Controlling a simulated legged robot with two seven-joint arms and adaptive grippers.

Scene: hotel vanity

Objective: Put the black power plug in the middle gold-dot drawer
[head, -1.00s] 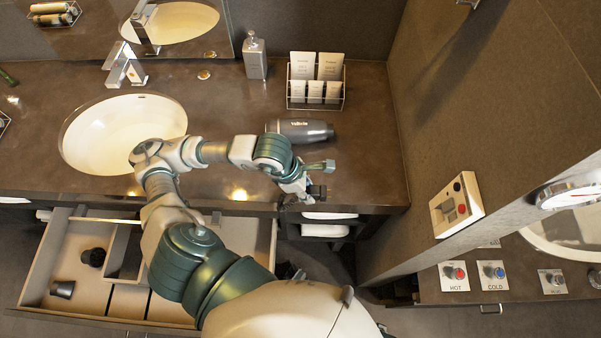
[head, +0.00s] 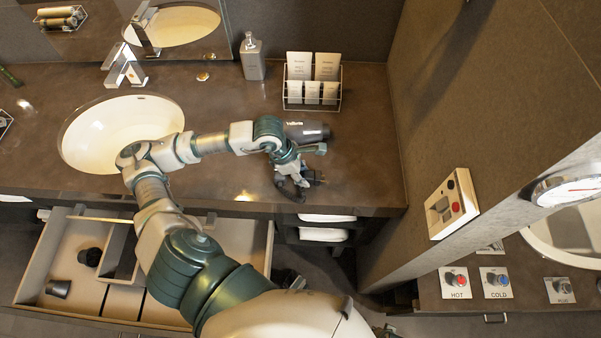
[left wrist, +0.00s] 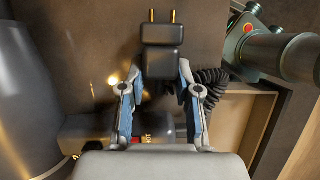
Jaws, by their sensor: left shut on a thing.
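The black power plug (left wrist: 162,62) shows in the left wrist view with two gold prongs pointing up the picture. My left gripper (left wrist: 160,88) is shut on its body. In the head view the left gripper (head: 302,178) is over the counter's front edge, right of the open drawer, with the plug (head: 316,177) at its tip. A black coiled cord (left wrist: 211,86) shows beside the plug. The open drawer (head: 229,238) has divided compartments and lies at lower left, partly hidden by my arm. I cannot make out a gold dot on it. My right gripper is not in view.
A dark hair dryer (head: 308,131) lies on the counter behind the gripper. A wire rack of white packets (head: 312,82) and a soap dispenser (head: 252,57) stand at the back. Shelves with white towels (head: 324,234) are below the counter.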

